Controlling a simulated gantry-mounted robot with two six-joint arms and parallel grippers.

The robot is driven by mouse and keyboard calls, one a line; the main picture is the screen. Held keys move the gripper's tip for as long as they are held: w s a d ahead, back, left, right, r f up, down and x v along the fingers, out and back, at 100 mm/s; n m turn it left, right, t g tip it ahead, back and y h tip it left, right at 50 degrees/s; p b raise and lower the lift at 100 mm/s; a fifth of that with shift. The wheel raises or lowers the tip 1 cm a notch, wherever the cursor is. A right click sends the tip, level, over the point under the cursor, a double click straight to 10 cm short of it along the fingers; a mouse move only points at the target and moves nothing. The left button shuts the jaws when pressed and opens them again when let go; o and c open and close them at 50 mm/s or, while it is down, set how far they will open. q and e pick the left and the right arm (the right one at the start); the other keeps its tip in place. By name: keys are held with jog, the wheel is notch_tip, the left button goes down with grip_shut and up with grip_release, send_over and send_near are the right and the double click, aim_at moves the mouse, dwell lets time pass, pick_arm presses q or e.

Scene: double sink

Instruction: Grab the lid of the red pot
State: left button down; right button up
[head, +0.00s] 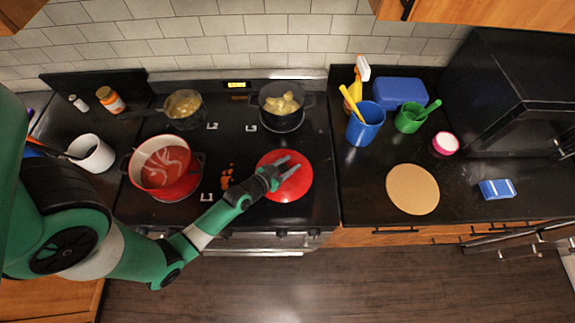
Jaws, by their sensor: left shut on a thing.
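The red pot (166,166) stands uncovered on the left front burner, with red contents showing. A round red lid (296,188) is at the right front of the stove. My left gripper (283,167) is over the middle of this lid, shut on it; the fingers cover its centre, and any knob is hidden. I cannot tell whether the lid touches the stovetop or is raised. My right gripper is not in view.
A pan (183,108) and a dark pot (281,103) with food sit on the back burners. A white cup (92,153) stands left. Right of the stove are a blue cup (365,124), a green cup (408,119) and a round board (412,190).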

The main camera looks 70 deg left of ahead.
pick_arm(q)
jog(key=r+p, duration=0.2)
jog(key=r, duration=0.2)
jog(key=shift+s+d+r+p, duration=0.2)
jog(key=shift+d+r+p, duration=0.1)
jog(key=shift+d+p, duration=0.1)
jog(key=s+d+r+b, duration=0.2)
jog(key=s+d+r, duration=0.6)
jog(key=d, duration=0.2)
jog(key=shift+s, duration=0.3)
jog(key=shift+r, duration=0.1)
